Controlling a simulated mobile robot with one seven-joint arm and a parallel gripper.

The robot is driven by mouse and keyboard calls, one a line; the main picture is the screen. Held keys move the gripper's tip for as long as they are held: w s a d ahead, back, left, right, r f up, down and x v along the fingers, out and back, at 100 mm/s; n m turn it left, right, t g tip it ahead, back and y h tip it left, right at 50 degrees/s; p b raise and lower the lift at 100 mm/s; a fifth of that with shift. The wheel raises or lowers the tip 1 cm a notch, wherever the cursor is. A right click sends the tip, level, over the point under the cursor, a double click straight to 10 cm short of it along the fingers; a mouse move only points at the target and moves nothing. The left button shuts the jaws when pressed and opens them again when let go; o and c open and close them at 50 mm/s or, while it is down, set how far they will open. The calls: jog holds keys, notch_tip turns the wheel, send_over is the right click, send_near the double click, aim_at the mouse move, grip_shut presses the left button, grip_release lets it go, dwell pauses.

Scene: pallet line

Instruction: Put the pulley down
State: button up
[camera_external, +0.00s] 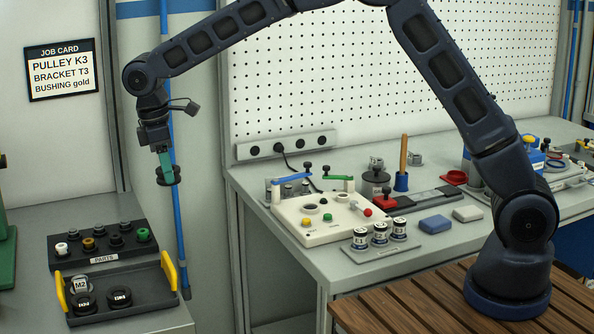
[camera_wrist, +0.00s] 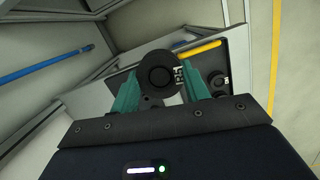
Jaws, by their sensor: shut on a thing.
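My gripper (camera_external: 165,162) hangs in the air at the left, above and to the right of the tray, with its green fingers pointing down. It is shut on a dark, round, flanged pulley (camera_external: 168,177). In the wrist view the pulley (camera_wrist: 158,74) sits between the green fingertips of my gripper (camera_wrist: 161,84). The dark tray (camera_external: 135,311) with yellow handles stands on the grey left bench. The wrist view shows one yellow tray handle (camera_wrist: 198,49) beyond the pulley.
A black PARTS rack (camera_external: 78,262) with several knobbed pieces stands behind the tray. A job card (camera_external: 62,69) on the wall names PULLEY K3. A blue pole (camera_external: 177,215) stands beside the bench. The right bench (camera_external: 262,215) is crowded with fixtures, across a gap.

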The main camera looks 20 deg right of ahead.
jog(key=w+d+m, duration=0.2)
jog(key=w+d, duration=1.1)
jog(key=w+d+r+m, duration=0.15)
jog(key=w+d, duration=0.35)
jog(key=d, duration=0.9)
jog(key=w+d+f+m+g, duration=0.15)
jog(key=w+d, duration=0.25)
jog(key=d, duration=0.9)
jog(key=w+d+r+m+t, duration=0.15)
jog(key=w+d, duration=0.35)
jog(key=d, duration=0.9)
jog(key=shift+m+g+y, duration=0.3)
jog(key=shift+m+g, duration=0.05)
jog(key=shift+g, duration=0.15)
jog(key=f, duration=2)
jog(key=shift+s+a, duration=0.1)
jog(key=shift+a, duration=0.15)
jog(key=shift+f, duration=0.15)
jog(key=o, duration=0.8)
jog(key=shift+o, duration=1.3)
